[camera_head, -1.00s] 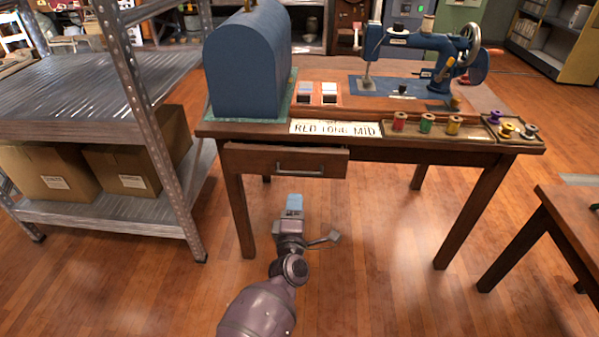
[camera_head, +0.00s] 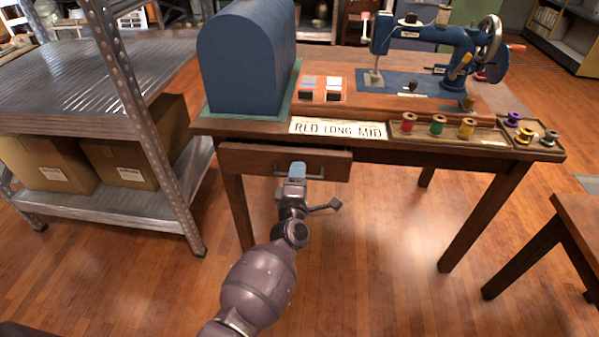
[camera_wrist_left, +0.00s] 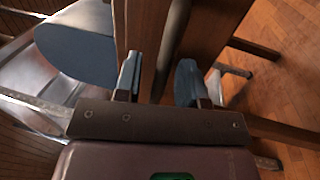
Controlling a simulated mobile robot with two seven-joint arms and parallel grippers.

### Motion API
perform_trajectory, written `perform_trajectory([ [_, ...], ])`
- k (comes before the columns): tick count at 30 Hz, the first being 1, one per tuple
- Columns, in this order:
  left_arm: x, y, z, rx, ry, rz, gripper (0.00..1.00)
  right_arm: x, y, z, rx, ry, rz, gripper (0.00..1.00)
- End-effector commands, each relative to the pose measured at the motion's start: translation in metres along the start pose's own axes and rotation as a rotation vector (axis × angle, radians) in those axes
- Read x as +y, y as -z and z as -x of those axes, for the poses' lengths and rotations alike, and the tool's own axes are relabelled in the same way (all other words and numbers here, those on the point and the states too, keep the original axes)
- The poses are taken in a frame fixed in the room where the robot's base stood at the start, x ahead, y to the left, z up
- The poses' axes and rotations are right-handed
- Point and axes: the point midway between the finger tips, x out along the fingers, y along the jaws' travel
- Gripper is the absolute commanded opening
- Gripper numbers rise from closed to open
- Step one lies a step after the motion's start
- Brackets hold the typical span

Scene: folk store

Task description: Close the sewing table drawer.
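The sewing table (camera_head: 415,155) is dark wood. Its drawer (camera_head: 240,160) is under the left half of the tabletop, and its front appears to stand out a little from the table. A grey bar handle (camera_head: 312,175) is on the drawer front. My left gripper (camera_head: 297,170) is right in front of the handle and covers part of it. In the left wrist view the blue-grey fingers (camera_wrist_left: 160,80) are apart, with a dark bar, seemingly the handle (camera_wrist_left: 172,45), between them. Whether they touch it I cannot tell. My right gripper is in neither view.
A blue domed case (camera_head: 248,60), a blue sewing machine (camera_head: 430,50), a sign (camera_head: 338,129) and a thread-spool tray (camera_head: 480,140) are on the table. A metal shelf (camera_head: 150,130) with boxes stands left. Another table (camera_head: 580,215) is at right. The floor between is clear.

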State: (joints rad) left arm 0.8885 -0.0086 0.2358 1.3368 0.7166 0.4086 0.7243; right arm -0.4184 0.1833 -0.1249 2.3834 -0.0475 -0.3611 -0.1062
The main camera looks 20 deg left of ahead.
Motion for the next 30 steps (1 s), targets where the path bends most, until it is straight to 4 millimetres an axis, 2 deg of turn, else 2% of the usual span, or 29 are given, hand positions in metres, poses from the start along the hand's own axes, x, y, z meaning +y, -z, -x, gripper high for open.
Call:
perform_trajectory([
  [3,0.000,0.000,0.000,0.000,0.000,0.000,0.35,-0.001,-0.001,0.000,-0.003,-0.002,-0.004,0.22],
  [10,0.000,0.000,0.000,0.000,0.000,0.000,0.00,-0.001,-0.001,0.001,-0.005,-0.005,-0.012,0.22],
  [20,-0.002,0.000,-0.003,0.000,0.000,-0.001,0.00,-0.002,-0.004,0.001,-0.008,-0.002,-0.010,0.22],
  [30,-0.014,0.000,-0.049,0.000,0.002,-0.003,0.00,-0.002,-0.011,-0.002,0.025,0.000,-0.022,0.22],
])
